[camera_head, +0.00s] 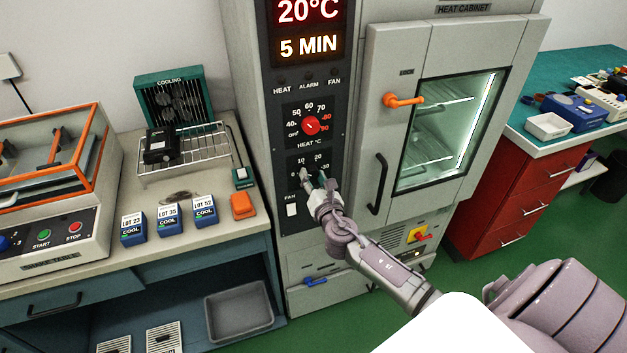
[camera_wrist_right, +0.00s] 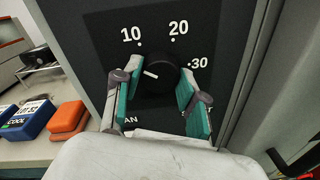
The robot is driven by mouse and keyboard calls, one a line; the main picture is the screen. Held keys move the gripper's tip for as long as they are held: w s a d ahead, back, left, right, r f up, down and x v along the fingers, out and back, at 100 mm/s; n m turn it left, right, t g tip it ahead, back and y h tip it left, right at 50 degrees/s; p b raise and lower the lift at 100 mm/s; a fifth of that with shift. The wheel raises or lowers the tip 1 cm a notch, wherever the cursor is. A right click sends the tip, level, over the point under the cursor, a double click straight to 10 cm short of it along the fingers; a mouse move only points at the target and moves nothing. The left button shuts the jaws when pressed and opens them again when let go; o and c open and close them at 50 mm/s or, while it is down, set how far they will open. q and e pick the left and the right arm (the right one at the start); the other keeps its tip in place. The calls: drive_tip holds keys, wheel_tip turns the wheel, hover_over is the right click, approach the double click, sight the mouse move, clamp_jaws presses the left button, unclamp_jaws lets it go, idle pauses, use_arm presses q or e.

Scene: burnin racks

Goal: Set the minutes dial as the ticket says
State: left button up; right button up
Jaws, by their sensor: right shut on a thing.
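The minutes dial (camera_wrist_right: 159,68) is a black knob on the dark panel of the heat cabinet, with marks 10, 20 and 30 around it. Its white pointer line points left, below the 10 mark. My right gripper (camera_wrist_right: 155,90) has its teal-padded fingers on both sides of the knob, shut on it; in the head view the gripper (camera_head: 317,184) hides most of the dial. The display (camera_head: 308,46) reads 5 MIN. I cannot make out a ticket. My left gripper is not in view.
Above is the red heat dial (camera_head: 311,125), under a 20°C display. The cabinet door (camera_head: 380,185) with its orange latch (camera_head: 403,101) is closed, to the right. A white fan switch (camera_head: 292,210) sits just below left. Blue lot blocks (camera_head: 169,220) stand on the left bench.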

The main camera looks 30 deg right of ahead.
drive_tip(key=m, duration=0.4)
drive_tip(key=shift+m+b, duration=0.3)
drive_tip(key=shift+b, duration=0.1)
idle(0.5)
drive_tip(key=o, duration=1.1)
drive_tip(key=shift+o, duration=0.2)
drive_tip(key=shift+s, duration=0.1)
drive_tip(key=v, duration=1.1)
drive_tip(key=shift+s+r, duration=0.25)
drive_tip(key=shift+s, duration=0.2)
drive_tip(key=shift+d, duration=0.1)
